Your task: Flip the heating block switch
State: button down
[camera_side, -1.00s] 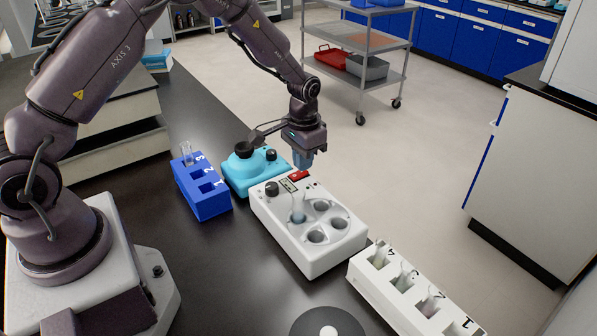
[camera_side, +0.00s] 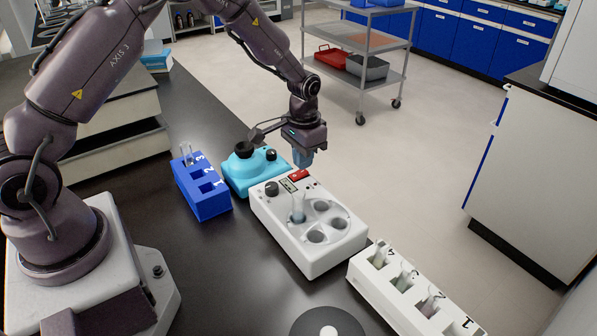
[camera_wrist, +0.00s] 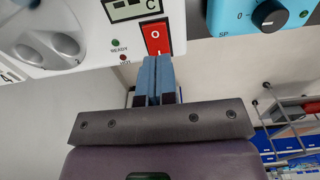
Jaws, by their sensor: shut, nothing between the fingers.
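In the wrist view the red switch (camera_wrist: 156,39), marked O and I, lies just beyond my fingertips, next to the READY and HOT lights. My gripper (camera_side: 303,160) is above the switch in the side view, and the fingers (camera_wrist: 155,60) are shut together with nothing between them. Whether the fingertips touch the switch cannot be told.
A turquoise device (camera_side: 255,172) with a knob stands left of the block. A blue numbered rack (camera_side: 203,195) is further left. A white numbered rack (camera_side: 395,295) with tubes is at the front right. A dark round piece (camera_side: 328,325) sits at the front edge.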

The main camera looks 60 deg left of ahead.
aim_at(303, 171)
jog(key=shift+r, duration=2.8)
jog(key=s+d+r+t, duration=0.2)
jog(key=s+r, duration=0.8)
jog(key=s, duration=0.2)
jog(key=s+d+r+t, duration=0.3)
jog(key=s+r, duration=0.7)
jog(key=s, duration=0.3)
jog(key=shift+s+d+r+t, duration=0.2)
jog(key=shift+d+r+t, duration=0.05)
jog(key=shift+r+t, duration=0.1)
